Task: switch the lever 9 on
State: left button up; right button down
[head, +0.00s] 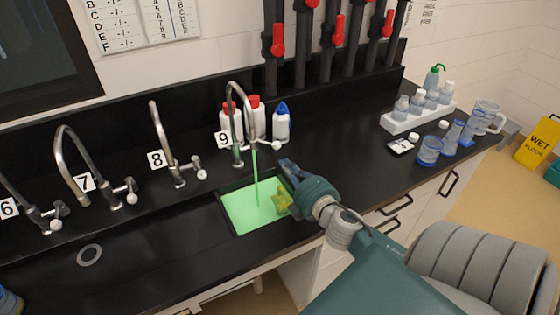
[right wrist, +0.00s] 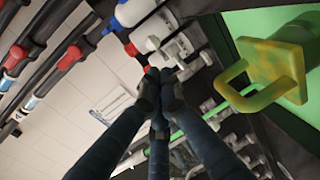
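Tap 9 (head: 236,125) stands behind the small sink, next to its white "9" label (head: 223,139). Green liquid (head: 255,175) runs from its spout into the sink. Its lever 9 (head: 275,146) sticks out to the right with a pale round knob. My right gripper (head: 284,164) is just in front of and below the knob; I cannot tell if they touch. In the right wrist view, the dark fingertips of my right gripper (right wrist: 160,90) are close together with nothing visible between them, near pale tap parts. My left gripper is not in view.
The sink (head: 237,231) holds green liquid and a yellow-green handled block (head: 281,199), also in the right wrist view (right wrist: 278,72). Bottles (head: 281,122) stand behind tap 9. Taps 8 (head: 160,140) and 7 (head: 75,165) are left. Bottles and beakers stand on the right counter.

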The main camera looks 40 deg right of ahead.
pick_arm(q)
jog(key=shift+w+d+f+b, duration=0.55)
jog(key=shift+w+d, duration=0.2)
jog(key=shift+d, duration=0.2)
pick_arm(e)
jog(key=v, duration=0.5)
jog(key=shift+s+d+r, duration=0.1)
jog(key=shift+s+d, duration=0.1)
jog(key=shift+d, duration=0.1)
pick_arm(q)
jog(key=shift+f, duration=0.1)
